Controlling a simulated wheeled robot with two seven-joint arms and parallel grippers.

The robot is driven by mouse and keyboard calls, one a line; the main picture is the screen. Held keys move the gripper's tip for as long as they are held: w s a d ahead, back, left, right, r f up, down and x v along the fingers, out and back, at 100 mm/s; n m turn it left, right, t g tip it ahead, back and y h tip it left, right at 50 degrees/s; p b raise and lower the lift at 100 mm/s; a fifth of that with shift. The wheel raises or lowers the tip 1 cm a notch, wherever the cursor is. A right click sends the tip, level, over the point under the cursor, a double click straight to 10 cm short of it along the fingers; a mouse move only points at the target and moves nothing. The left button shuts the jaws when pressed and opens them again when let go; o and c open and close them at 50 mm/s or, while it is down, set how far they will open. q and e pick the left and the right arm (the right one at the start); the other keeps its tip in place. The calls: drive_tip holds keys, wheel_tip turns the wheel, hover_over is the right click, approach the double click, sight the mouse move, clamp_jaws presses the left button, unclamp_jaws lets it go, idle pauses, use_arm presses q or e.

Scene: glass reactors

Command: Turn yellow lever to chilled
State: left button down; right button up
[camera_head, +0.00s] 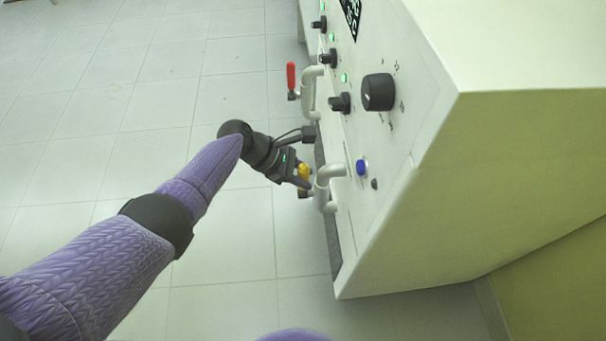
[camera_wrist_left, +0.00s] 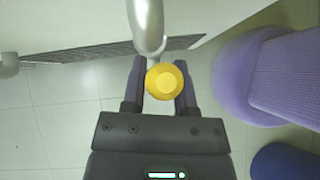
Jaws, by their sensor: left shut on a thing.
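The yellow lever (camera_head: 303,172) sits on a pale pipe (camera_head: 328,184) that comes out of the panel's front. In the left wrist view the round end of the yellow lever (camera_wrist_left: 165,81) lies between the two fingers, just below the pipe (camera_wrist_left: 146,25). My left gripper (camera_head: 300,180) is shut on the yellow lever; it also shows in the left wrist view (camera_wrist_left: 160,88). The fingers partly hide the lever in the head view. Any chilled marking cannot be made out. My right gripper is not in view.
A red lever (camera_head: 291,76) stands on another pipe (camera_head: 309,88) farther along the panel. The white cabinet (camera_head: 400,200) carries black knobs (camera_head: 378,92) and a blue button (camera_head: 361,167). Tiled floor (camera_head: 110,110) to the left is clear.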

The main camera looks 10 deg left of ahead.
use_arm(q)
drive_tip(key=shift+f, duration=0.1)
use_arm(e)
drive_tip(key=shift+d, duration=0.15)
use_arm(q)
drive_tip(key=shift+c, duration=2)
unclamp_jaws()
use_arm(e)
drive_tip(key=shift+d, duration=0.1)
use_arm(q)
drive_tip(key=p+v, duration=0.5)
drive_tip(key=v, duration=0.5)
drive_tip(key=shift+p, duration=0.3)
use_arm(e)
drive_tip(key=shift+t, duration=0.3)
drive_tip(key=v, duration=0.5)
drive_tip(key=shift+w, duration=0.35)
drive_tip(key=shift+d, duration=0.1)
